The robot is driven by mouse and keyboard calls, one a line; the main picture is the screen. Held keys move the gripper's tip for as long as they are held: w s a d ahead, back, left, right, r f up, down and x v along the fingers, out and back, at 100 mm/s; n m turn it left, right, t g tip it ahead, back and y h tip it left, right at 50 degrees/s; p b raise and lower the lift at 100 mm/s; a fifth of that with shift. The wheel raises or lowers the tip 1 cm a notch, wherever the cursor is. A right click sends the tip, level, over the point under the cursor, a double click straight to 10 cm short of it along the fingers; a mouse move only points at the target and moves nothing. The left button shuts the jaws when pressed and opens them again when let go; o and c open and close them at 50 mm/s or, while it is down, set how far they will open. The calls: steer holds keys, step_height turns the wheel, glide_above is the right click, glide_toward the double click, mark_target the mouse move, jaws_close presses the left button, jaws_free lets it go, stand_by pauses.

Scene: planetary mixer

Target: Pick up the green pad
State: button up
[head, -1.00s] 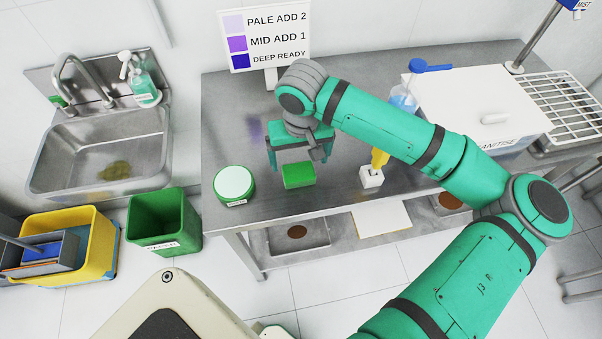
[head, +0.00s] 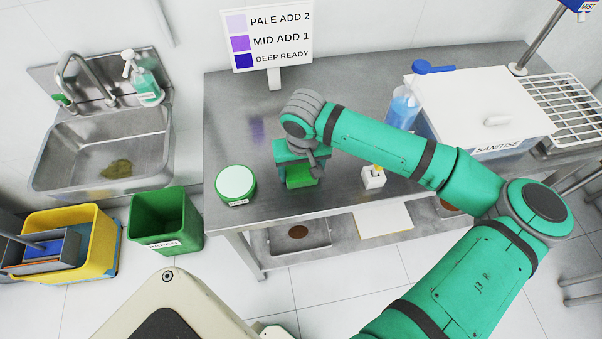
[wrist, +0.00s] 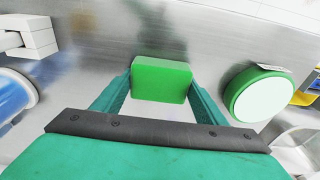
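The green pad (head: 301,181) is a small green block on the steel table. In the wrist view the pad (wrist: 161,80) lies centred between the two fingertips. My gripper (wrist: 160,88) is lowered over the pad with one finger on each side. The fingers look spread; I cannot tell whether they touch the pad's sides. In the head view my gripper (head: 300,172) hides the pad's back part. The pad rests on the table.
A round green-rimmed tub (head: 236,183) stands left of the pad. A small white block (head: 373,178) stands to the right. A blue bottle (head: 402,108) and a white-lidded box (head: 487,105) are further right. A sign (head: 267,38) stands behind.

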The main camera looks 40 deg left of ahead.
steer(key=c, duration=0.5)
